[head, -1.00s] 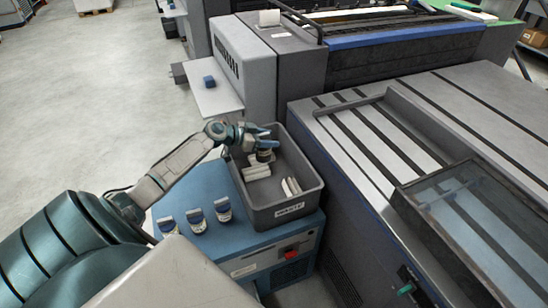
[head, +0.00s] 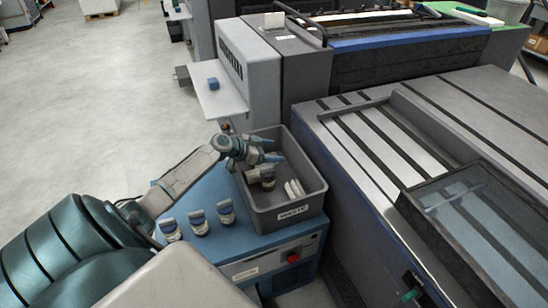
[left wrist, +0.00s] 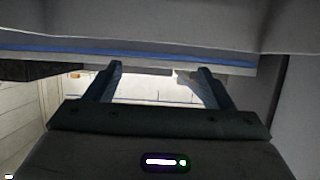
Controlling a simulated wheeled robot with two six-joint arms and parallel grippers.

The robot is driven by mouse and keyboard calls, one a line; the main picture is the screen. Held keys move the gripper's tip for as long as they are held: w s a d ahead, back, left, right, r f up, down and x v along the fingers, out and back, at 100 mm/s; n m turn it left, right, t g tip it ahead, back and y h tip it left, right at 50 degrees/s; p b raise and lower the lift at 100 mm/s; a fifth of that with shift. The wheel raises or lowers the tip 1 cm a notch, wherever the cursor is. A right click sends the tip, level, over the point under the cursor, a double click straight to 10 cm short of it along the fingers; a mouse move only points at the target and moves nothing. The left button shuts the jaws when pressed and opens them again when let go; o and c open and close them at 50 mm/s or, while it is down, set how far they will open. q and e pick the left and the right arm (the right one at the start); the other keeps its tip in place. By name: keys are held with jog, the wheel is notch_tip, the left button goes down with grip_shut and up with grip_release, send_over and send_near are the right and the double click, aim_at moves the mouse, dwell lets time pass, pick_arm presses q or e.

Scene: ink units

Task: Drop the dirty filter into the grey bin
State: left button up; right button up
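The grey bin (head: 287,222), labelled as waste, stands on a blue cabinet. The dirty filter (head: 267,181), with a dark, brownish end, shows inside the bin, below my left gripper. My right gripper is not in view.
Pale pieces (head: 294,189) lie in the bin. A large grey machine (head: 345,150) borders the bin on the right. A small blue block (head: 212,83) sits on a pale shelf behind.

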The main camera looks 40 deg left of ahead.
pick_arm(q)
jog(key=shift+s, duration=0.1)
jog(key=shift+s+a, duration=0.2)
jog(key=shift+s, duration=0.05)
jog(key=b+v, duration=0.2)
jog(key=v, duration=0.8)
jog(key=shift+r, duration=0.2)
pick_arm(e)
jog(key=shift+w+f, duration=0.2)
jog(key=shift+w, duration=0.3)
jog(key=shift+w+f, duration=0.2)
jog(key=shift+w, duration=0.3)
